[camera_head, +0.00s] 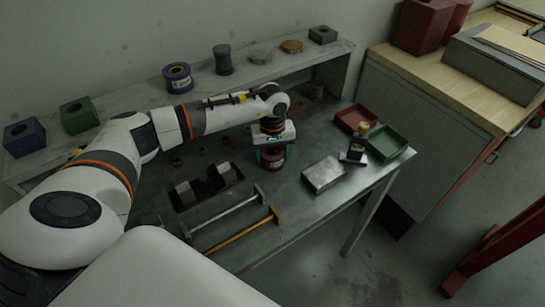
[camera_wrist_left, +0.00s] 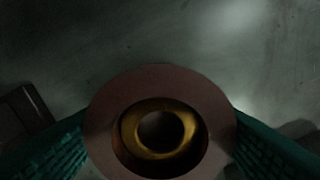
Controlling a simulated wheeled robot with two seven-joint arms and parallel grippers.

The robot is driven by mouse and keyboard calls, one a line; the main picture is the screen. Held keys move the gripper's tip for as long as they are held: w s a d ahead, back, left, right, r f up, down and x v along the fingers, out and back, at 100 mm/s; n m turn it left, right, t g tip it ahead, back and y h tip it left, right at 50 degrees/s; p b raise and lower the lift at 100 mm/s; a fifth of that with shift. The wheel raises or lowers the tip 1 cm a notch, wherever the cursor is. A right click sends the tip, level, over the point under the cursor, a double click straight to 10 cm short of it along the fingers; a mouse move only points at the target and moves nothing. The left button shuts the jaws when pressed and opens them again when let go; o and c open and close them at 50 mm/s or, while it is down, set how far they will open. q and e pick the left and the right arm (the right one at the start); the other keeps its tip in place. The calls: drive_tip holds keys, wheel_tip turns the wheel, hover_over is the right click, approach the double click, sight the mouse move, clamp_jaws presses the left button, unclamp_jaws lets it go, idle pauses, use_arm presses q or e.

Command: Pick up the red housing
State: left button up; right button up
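The red housing (camera_head: 272,159) is a dull red-brown round part at the middle of the workbench. In the left wrist view, the red housing (camera_wrist_left: 206,92) shows from above as a wide ring with a gold inner ring and a dark bore. My left gripper (camera_head: 272,157) points down over it, with one teal finger on each side. In the left wrist view, both fingers reach the housing's edge with no clear gap. Their tips are hidden behind it, so a firm hold cannot be told. Whether the housing touches the bench is unclear. My right gripper is not in view.
A dark tray (camera_head: 206,200) with grey blocks and two long-handled tools (camera_head: 243,238) lie left and in front. A grey metal block (camera_head: 323,175), a small bottle-like item (camera_head: 358,142), a red bin (camera_head: 355,118) and a green bin (camera_head: 389,142) stand right. A shelf runs behind.

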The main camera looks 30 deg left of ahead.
use_arm(q)
drive_tip(key=c, duration=0.9)
drive_tip(key=shift+w+r, duration=0.15)
drive_tip(key=shift+w, duration=0.05)
